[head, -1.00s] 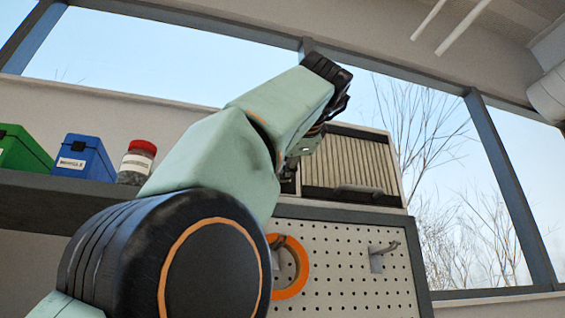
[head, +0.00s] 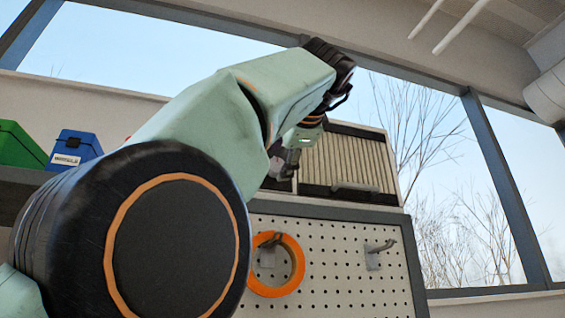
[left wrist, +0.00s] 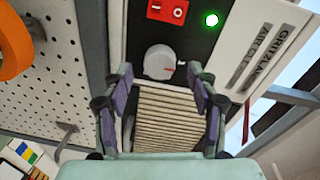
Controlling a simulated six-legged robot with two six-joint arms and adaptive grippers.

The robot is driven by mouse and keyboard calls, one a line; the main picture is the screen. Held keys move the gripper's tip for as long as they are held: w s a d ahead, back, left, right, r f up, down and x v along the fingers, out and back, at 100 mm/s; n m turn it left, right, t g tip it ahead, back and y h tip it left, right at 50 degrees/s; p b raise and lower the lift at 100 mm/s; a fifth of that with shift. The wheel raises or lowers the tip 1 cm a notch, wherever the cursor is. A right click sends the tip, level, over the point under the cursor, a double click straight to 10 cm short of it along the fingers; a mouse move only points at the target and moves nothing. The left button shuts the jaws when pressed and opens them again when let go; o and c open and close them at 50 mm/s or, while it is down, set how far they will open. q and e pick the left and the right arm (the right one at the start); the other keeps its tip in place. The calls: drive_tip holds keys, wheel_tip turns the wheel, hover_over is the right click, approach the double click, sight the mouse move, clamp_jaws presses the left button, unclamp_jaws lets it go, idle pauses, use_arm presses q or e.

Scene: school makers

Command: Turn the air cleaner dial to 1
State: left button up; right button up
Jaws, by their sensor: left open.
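The air cleaner (head: 347,162) is a box with a pleated filter front on top of the pegboard cabinet. In the left wrist view its pleated front (left wrist: 170,122) shows between my fingers. Its round grey dial (left wrist: 159,62) has a small red mark on its right side. The dial sits just beyond the fingertips, on a dark panel. My left gripper (left wrist: 161,75) is open, with one finger on each side of the dial's line; I cannot tell whether either touches it. In the head view my left gripper (head: 285,160) is partly hidden beside the air cleaner. My right gripper is not in view.
A red switch (left wrist: 168,10) and a lit green lamp (left wrist: 211,20) are beside the dial. The pegboard (head: 330,268) holds an orange tape roll (head: 262,285) and a hook (head: 374,256). Blue (head: 74,149) and green (head: 18,146) boxes stand on the left shelf.

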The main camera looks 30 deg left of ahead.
use_arm(q)
drive_tip(key=v, duration=0.5)
drive_tip(key=shift+s+d, duration=0.15)
drive_tip(key=shift+s, duration=0.1)
drive_tip(key=shift+s+d+r, duration=0.1)
drive_tip(key=shift+s, duration=0.1)
drive_tip(key=shift+w+d, duration=0.1)
